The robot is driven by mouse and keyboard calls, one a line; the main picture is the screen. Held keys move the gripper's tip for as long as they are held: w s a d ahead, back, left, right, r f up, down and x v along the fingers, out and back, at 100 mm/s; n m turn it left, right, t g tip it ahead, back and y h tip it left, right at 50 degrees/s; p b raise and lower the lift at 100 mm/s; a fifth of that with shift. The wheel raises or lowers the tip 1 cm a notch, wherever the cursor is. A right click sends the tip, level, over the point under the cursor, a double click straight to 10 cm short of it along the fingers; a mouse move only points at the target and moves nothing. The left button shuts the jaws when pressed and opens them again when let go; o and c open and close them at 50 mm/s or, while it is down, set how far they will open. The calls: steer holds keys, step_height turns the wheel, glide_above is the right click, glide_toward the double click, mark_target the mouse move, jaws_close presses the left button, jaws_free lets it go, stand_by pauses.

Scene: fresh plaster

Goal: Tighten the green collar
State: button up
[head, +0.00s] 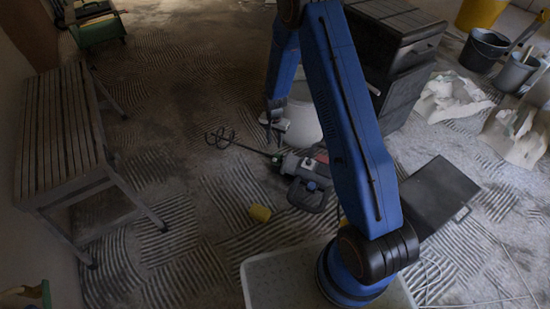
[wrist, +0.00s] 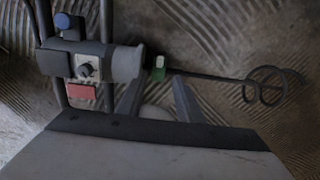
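In the head view the collar (head: 277,159) is tiny and dim. The mixer (head: 307,180) lies on the floor, its grey body and handle to the right and its wire whisk (head: 219,138) to the left. My gripper (wrist: 158,86) is open, its two fingers apart, with the collar just beyond and between the tips. Nothing shows between the fingers. In the head view my gripper (head: 275,124) hangs above the shaft. Contact cannot be told.
A pale bucket (head: 303,120) stands close behind my gripper. A slatted bench (head: 62,135) is at left, black cases (head: 398,60) and a dark panel (head: 440,195) at right. The floor left of the whisk is clear.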

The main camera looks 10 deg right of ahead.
mark_target(274, 158)
step_height(274, 158, down, 13)
steer(key=shift+r, duration=0.1)
stand_by(0.4)
jaws_close()
